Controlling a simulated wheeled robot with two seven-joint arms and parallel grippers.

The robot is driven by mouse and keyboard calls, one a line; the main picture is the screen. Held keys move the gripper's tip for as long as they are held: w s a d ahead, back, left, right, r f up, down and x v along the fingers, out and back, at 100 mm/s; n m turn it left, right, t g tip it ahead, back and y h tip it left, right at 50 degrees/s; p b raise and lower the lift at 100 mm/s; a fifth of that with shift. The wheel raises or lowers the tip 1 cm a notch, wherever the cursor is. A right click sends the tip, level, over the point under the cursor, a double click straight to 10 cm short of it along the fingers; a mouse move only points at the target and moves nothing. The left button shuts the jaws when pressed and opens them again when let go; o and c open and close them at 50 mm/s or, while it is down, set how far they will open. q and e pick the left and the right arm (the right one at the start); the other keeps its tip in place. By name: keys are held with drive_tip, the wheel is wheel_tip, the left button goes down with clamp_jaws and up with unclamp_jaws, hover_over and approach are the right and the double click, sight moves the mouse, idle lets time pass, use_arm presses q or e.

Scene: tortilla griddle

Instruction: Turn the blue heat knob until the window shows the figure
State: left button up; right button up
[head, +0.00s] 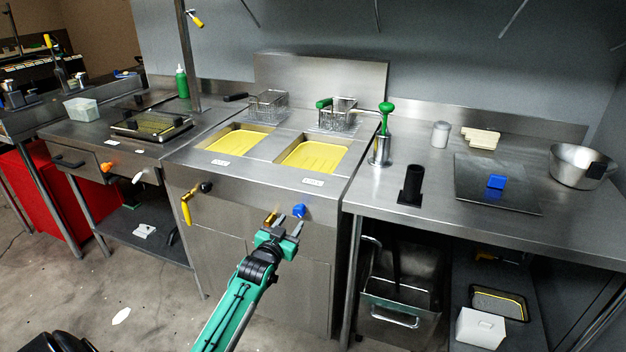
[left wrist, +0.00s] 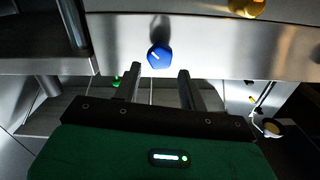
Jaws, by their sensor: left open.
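The blue heat knob (head: 299,211) is on the front panel of the steel fryer, near its right end. In the left wrist view the knob (left wrist: 158,56) has six-sided edges and a short white mark slanting across its face. My left gripper (head: 285,226) is just in front of the panel, below and slightly left of the knob. Its fingers are apart and empty. In the left wrist view the knob lies between and beyond the fingertips (left wrist: 158,77), apparently untouched. No window with a readable figure shows. My right gripper is not in view.
A yellow lever (head: 186,208) hangs further left. A steel counter (head: 390,198) with a black cup (head: 411,187) adjoins on the right. The floor in front is open.

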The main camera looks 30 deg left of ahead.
use_arm(q)
drive_tip(key=o, duration=0.3)
drive_tip(key=p+v, duration=0.4)
drive_tip(key=v, duration=0.2)
idle(0.4)
idle(0.4)
